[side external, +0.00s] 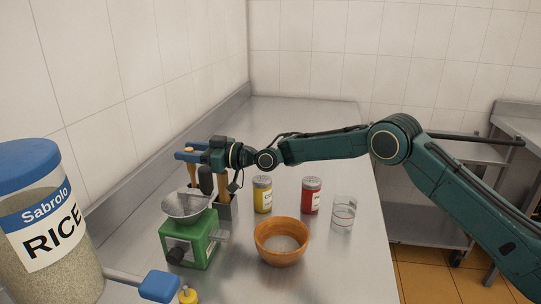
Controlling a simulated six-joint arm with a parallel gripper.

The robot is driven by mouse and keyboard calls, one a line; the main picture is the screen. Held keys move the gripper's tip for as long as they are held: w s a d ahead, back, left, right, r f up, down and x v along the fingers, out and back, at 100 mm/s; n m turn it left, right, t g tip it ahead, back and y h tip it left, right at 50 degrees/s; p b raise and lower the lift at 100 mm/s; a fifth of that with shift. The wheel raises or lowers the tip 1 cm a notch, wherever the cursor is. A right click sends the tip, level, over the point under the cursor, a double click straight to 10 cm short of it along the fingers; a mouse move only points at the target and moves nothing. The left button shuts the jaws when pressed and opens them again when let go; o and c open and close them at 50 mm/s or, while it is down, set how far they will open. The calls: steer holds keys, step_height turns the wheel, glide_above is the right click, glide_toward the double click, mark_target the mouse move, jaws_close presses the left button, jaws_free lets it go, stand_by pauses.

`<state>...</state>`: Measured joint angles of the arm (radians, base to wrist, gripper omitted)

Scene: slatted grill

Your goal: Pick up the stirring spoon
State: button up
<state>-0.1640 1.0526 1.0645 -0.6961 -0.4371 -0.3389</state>
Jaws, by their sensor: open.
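I cannot clearly make out the stirring spoon in the side external view. My gripper (209,194) is at the left end of the arm, with its tan fingers pointing down and spread apart. It is just behind and above a green device (191,240) with a metal bowl (184,206) on top and a dark knob in front. A dark part of the gripper hangs over the bowl and hides some of that area. Nothing visible is held between the fingers. A grey rod with a blue block (159,286) at its end lies at the lower left; I cannot tell what it is.
An orange-brown bowl (281,249) stands right of the green device. Behind it are a yellow shaker (262,197), a red shaker (311,197) and a clear glass (343,214). A large rice jar (48,243) fills the left front. The counter's far end is clear.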

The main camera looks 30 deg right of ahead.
steer(key=shift+w+a, duration=0.15)
steer(key=shift+c, duration=0.2)
stand_by(0.3)
jaws_close()
